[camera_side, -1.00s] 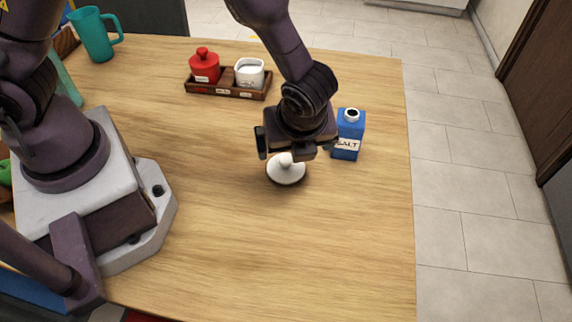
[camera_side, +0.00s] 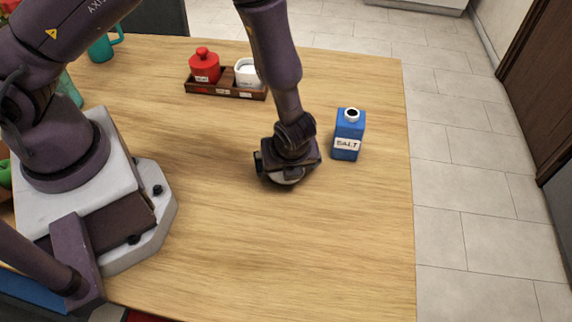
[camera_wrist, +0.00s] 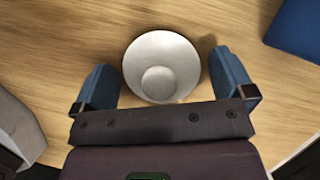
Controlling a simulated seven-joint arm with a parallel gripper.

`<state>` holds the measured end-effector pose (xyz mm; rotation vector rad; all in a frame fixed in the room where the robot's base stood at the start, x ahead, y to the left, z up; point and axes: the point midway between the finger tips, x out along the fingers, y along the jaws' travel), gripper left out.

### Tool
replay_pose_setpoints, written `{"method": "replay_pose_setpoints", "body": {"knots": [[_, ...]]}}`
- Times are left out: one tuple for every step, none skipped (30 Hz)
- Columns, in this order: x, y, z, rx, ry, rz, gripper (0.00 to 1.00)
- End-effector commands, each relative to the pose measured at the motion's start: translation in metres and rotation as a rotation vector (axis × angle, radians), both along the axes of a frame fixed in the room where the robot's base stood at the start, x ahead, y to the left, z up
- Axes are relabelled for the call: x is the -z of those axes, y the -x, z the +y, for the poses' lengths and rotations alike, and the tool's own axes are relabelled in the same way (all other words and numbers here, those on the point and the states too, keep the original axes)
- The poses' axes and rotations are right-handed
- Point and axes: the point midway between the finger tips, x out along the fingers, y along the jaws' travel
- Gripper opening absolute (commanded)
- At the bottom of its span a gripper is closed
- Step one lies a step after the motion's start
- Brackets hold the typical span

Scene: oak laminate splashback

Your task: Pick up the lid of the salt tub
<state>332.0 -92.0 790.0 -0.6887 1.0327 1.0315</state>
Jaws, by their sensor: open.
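The white round lid (camera_wrist: 163,52) with a knob lies on the table. In the side view only a pale sliver of it (camera_side: 285,183) shows under my gripper (camera_side: 287,176). In the wrist view my gripper (camera_wrist: 163,66) is open, with one blue finger on each side of the lid and gaps between fingers and lid. The open white tub (camera_side: 244,74) stands in the dark wooden tray (camera_side: 226,92), beside a red lidded tub (camera_side: 205,70). The label on the white tub is too small to read.
A blue carton marked SALT (camera_side: 348,130) stands just right of my gripper; its blue side also shows in the wrist view (camera_wrist: 298,27). A teal mug (camera_side: 103,47) is at the back left. The front of the table is clear.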

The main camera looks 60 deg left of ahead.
Motion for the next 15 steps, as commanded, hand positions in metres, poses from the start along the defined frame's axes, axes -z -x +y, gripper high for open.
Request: {"method": "replay_pose_setpoints", "body": {"knots": [[0.0002, -0.0003, -0.0001, 0.0, 0.0, -0.001, 1.0], [0.0001, -0.0003, -0.0002, 0.0, 0.0, -0.001, 1.0], [-0.0001, -0.0002, -0.0002, 0.0, 0.0, -0.001, 1.0], [-0.0001, -0.0002, -0.0002, 0.0, 0.0, -0.001, 1.0], [-0.0001, -0.0002, -0.0003, 0.0, 0.0, -0.001, 1.0], [-0.0001, -0.0001, -0.0002, 0.0, 0.0, -0.001, 0.91], [-0.0002, -0.0002, -0.0001, 0.0, 0.0, -0.001, 0.84], [-0.0003, -0.0001, -0.0002, 0.0, 0.0, -0.001, 0.77], [-0.0002, -0.0001, -0.0003, 0.0, 0.0, -0.001, 0.68], [-0.0003, -0.0001, -0.0002, 0.0, 0.0, -0.001, 0.61], [-0.0002, -0.0001, -0.0003, 0.0, 0.0, -0.001, 0.59], [-0.0004, 0.0, -0.0002, 0.0, 0.0, 0.0, 0.59], [-0.0004, 0.0, -0.0002, 0.0, 0.0, 0.0, 0.59], [-0.0004, 0.0, -0.0002, 0.0, 0.0, 0.0, 0.59], [-0.0004, -0.0001, -0.0002, 0.0, 0.0, 0.0, 0.59]]}}
